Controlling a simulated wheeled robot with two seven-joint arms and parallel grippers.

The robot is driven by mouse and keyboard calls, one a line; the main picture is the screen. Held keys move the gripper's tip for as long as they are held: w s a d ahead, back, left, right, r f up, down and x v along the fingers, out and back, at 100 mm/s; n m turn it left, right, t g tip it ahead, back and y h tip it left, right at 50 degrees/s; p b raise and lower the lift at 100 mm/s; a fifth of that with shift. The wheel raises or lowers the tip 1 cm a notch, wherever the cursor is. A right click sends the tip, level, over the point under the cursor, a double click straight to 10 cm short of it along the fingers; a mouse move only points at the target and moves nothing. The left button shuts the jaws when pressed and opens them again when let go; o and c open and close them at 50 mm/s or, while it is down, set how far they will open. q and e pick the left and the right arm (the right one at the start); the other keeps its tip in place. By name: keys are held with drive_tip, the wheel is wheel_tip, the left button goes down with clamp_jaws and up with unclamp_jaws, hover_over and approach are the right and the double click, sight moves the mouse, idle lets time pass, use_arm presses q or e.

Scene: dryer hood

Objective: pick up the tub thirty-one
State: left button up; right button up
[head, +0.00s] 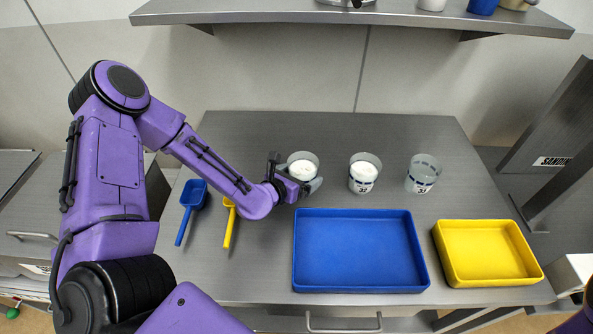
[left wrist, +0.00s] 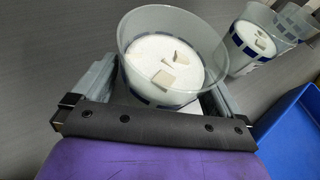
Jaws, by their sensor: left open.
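Three clear tubs stand in a row on the grey table. The left tub (head: 302,166), with white contents, is at my left gripper (head: 297,187); its label is hidden. The middle tub (head: 363,173) also holds white stuff, and the right tub (head: 423,174) looks nearly empty; their small labels are hard to read, the right one perhaps 33. In the left wrist view the left tub (left wrist: 172,62) stands upright between the open fingers, with small pale pieces on its white contents. I cannot tell whether the fingers touch it. My right gripper is out of view.
A blue tray (head: 360,250) and a yellow tray (head: 486,253) lie empty in front of the tubs. A blue scoop (head: 193,196) and a yellow scoop (head: 229,222) lie to the left. A shelf (head: 350,14) hangs above; the table behind the tubs is clear.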

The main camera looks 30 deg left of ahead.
use_arm(q)
drive_tip(key=shift+w+d, duration=0.1)
drive_tip(key=shift+d, duration=0.05)
drive_tip(key=shift+c, duration=0.7)
drive_tip(key=c, duration=0.8)
drive_tip(key=shift+r, duration=0.1)
